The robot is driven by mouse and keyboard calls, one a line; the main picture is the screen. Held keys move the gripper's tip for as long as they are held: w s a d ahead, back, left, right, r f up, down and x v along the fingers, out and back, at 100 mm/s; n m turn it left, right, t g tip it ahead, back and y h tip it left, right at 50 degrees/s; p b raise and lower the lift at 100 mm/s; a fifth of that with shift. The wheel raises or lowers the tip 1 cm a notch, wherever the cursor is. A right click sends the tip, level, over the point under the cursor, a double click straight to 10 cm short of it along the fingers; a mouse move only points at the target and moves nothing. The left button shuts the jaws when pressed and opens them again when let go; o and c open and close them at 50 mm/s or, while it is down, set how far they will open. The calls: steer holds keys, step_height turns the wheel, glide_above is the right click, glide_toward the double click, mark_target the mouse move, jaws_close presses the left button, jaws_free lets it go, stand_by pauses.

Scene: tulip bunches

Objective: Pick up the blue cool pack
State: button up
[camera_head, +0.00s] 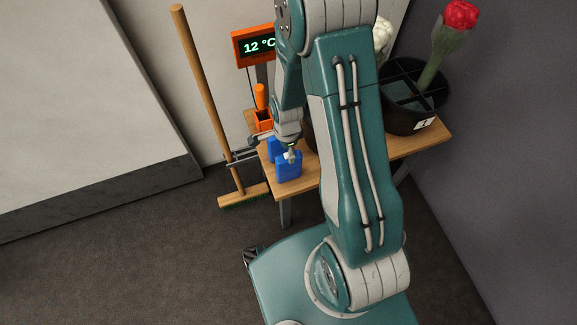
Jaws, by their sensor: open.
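The blue cool pack (288,170) stands near the front left corner of the wooden table (310,186). A second blue shape (273,145) shows just behind it, and I cannot tell whether it is part of the same pack. My gripper (290,154) is open at the top of the pack, with its tip overlapping the pack's upper edge in this view. I cannot tell whether it touches the pack. The fingers are small and partly hidden by the wrist.
A black bucket (408,122) with a red tulip (461,15) stands on the table's right. An orange holder (263,120) and a display reading 12 °C (258,46) are behind. A broom (202,85) leans at the left. The floor at the left is clear.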

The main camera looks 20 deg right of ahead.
mark_target(289, 167)
step_height(289, 167, down, 7)
steer(key=shift+w+d+f, duration=0.15)
steer(key=shift+d, duration=0.15)
jaws_close()
stand_by(0.3)
